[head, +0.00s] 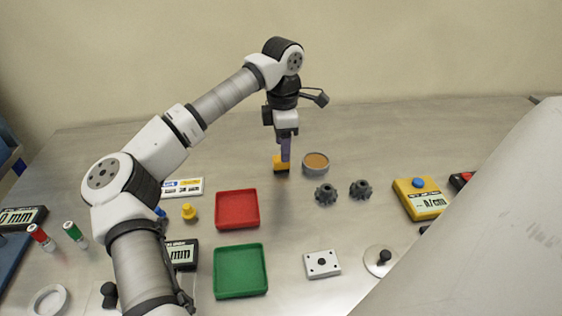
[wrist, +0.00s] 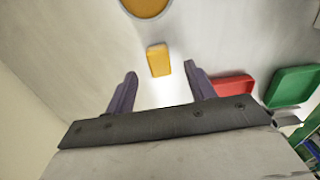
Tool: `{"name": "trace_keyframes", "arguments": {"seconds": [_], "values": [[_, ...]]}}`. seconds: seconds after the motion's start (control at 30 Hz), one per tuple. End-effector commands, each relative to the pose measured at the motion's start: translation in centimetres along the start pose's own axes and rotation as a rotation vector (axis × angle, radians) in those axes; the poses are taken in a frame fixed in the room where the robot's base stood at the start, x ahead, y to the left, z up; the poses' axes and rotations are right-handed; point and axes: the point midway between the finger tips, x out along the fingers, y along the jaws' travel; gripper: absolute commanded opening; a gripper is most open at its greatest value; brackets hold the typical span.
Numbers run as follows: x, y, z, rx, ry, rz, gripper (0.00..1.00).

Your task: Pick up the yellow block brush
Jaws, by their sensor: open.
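The yellow block brush (head: 281,164) is a small yellow block on the metal table, just left of a round bowl in the head view. In the wrist view the yellow block (wrist: 158,60) lies beyond the fingertips, roughly centred between them. My gripper (head: 285,158) points down over the block in the head view and hides part of it. In the wrist view my gripper (wrist: 160,73) has its two purple fingers wide apart with nothing between them. The block's bristles cannot be made out.
A round bowl with orange-brown content (head: 316,163) stands close to the block's right. Two dark gears (head: 326,194) lie nearby. A red tray (head: 237,209) and a green tray (head: 240,270) are in front. A yellow meter (head: 419,199) is at the right. The table behind the block is clear.

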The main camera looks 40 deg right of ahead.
Motion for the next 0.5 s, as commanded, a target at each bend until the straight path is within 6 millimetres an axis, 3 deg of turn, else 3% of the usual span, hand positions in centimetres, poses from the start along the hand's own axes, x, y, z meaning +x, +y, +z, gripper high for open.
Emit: {"name": "trace_keyframes", "arguments": {"seconds": [0.5], "values": [[5.2, 0.1, -0.7, 0.0, -0.002, 0.001, 0.55]]}}
